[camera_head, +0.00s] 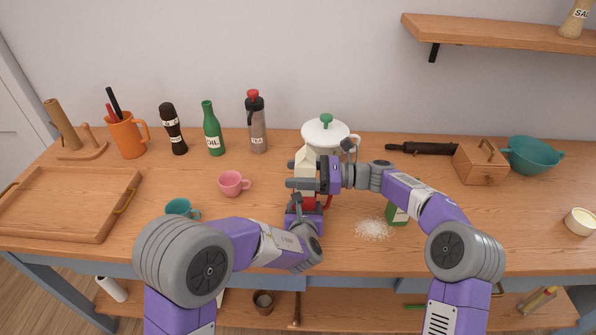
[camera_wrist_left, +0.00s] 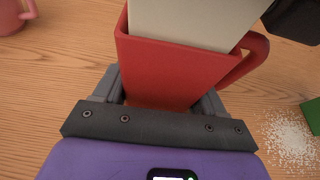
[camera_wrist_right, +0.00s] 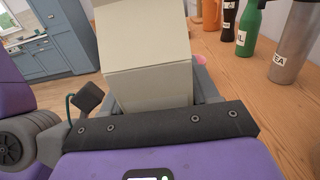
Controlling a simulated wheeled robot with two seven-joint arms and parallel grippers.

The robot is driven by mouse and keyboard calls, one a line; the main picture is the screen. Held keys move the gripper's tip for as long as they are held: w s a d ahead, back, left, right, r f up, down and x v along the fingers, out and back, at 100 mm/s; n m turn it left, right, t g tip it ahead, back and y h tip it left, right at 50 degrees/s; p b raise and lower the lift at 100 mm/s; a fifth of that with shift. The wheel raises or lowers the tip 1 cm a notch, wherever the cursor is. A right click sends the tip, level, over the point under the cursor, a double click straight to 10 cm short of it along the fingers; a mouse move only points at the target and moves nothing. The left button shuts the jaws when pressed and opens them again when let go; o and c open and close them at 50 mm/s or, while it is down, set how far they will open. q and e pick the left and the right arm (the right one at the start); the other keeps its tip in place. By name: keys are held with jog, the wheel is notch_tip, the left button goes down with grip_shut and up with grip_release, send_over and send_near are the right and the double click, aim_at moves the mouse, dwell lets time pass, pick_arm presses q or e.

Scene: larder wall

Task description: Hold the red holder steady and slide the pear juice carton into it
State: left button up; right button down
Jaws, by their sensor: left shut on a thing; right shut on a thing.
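The red holder (camera_wrist_left: 165,70), a square cup with a side handle, is held upright or nearly so by my left gripper (camera_wrist_left: 160,98), shut on it. In the head view only a bit of the holder's red (camera_head: 326,202) shows. The pale pear juice carton (camera_wrist_right: 150,60) is gripped by my right gripper (camera_wrist_right: 154,100). In the left wrist view the carton's lower part (camera_wrist_left: 195,18) stands in the holder's mouth; how deep it reaches is hidden. In the head view the carton's top (camera_head: 304,158) shows above my right gripper (camera_head: 300,185).
A white lidded pot (camera_head: 326,135) stands just behind the carton. A pink cup (camera_head: 233,183) and teal cup (camera_head: 180,207) stand to the left. Spilled white grains (camera_head: 374,229) and a green carton (camera_head: 398,214) lie to the right. Bottles line the back.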

aim_at(298, 158)
jog(key=shift+f, duration=0.5)
jog(key=shift+c, duration=1)
grip_release()
jog(key=shift+f, duration=0.1)
notch_tip(298, 158, up, 10)
jog(key=shift+r, duration=0.2)
pick_arm(q)
jog(key=o, duration=1.1)
jog(key=shift+o, duration=0.2)
jog(key=shift+s, duration=0.1)
